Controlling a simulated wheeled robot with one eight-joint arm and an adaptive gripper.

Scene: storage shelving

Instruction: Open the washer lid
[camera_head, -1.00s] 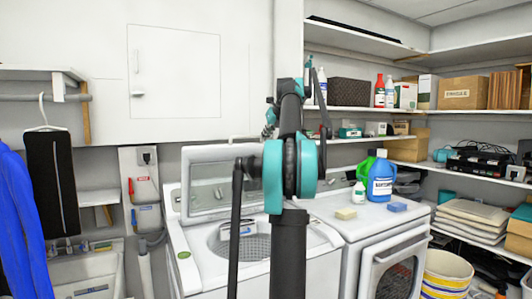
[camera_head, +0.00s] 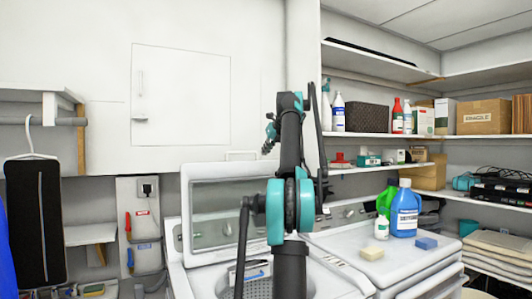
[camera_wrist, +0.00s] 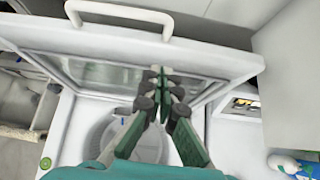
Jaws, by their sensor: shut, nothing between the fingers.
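The washer lid (camera_head: 226,215) is raised, standing up at the back of the white washer (camera_head: 338,277), with its window facing me. In the wrist view the lid (camera_wrist: 215,58) spans the upper part, with its white loop handle (camera_wrist: 118,14) on its top edge. The drum opening (camera_wrist: 98,137) is uncovered below it. My gripper (camera_wrist: 162,72) is shut and empty, in front of the lid's window; I cannot tell whether it touches. In the head view my arm hides part of the lid and the drum, and the fingertips are not clear.
The dryer (camera_head: 345,245) stands to the right, with a blue detergent bottle (camera_head: 405,212), a green bottle, a yellowish sponge (camera_head: 372,253) and a blue sponge (camera_head: 426,243) on top. Loaded shelves are at the right. A black hanging garment (camera_head: 36,220) is at the left.

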